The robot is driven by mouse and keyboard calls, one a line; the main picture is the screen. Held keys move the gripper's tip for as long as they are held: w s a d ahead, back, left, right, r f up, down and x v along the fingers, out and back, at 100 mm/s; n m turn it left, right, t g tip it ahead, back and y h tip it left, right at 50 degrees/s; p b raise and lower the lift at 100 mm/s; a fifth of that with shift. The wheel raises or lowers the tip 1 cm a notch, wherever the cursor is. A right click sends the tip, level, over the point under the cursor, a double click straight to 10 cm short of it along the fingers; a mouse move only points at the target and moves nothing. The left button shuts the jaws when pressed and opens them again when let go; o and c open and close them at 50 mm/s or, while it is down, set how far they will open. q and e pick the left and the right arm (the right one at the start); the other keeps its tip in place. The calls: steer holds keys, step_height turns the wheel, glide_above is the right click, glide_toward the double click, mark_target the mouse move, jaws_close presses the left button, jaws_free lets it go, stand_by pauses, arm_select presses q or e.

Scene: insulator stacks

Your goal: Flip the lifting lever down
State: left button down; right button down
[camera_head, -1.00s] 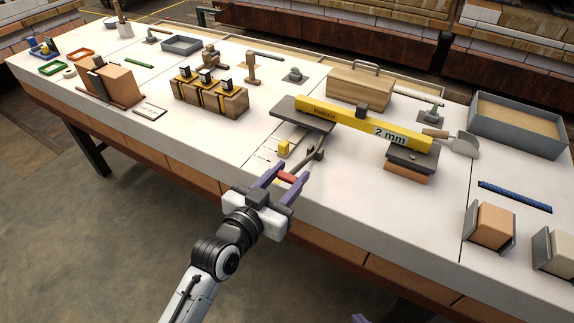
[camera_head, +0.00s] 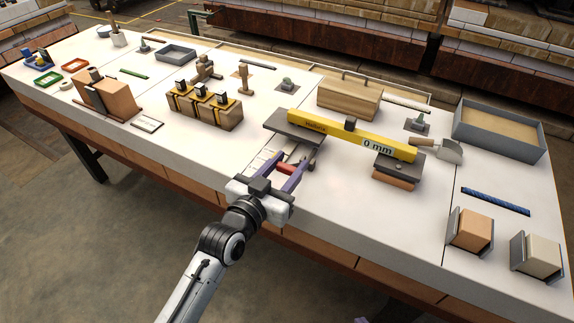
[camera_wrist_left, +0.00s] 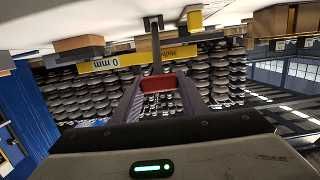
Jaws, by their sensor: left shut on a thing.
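The lifting lever has a red grip (camera_head: 285,169), which sits between the purple fingers of my left gripper (camera_head: 284,171) at the front edge of the bench. The gripper is shut on it. In the left wrist view the red grip (camera_wrist_left: 163,82) spans between the fingers, and the dark lever shaft (camera_wrist_left: 156,45) runs away from it. In the head view the fingers hide much of the shaft. A yellow level bar (camera_head: 345,135) rests above, between two dark plates; its display reads 0 mm. A small purple tip at the bottom edge may be my right gripper (camera_head: 362,320).
A wooden block with several yellow-banded pieces (camera_head: 205,107) stands left of the lever. The white bench top (camera_head: 330,192) is clear just right of the gripper.

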arm_select(q)
steer(key=shift+w+r, duration=0.15)
steer(key=shift+r, duration=0.3)
steer(key=c, duration=1.3)
jaws_free()
steer(key=shift+o, duration=1.1)
steer(key=shift+f, duration=0.25)
steer(key=v, duration=1)
steer(key=shift+s, duration=0.25)
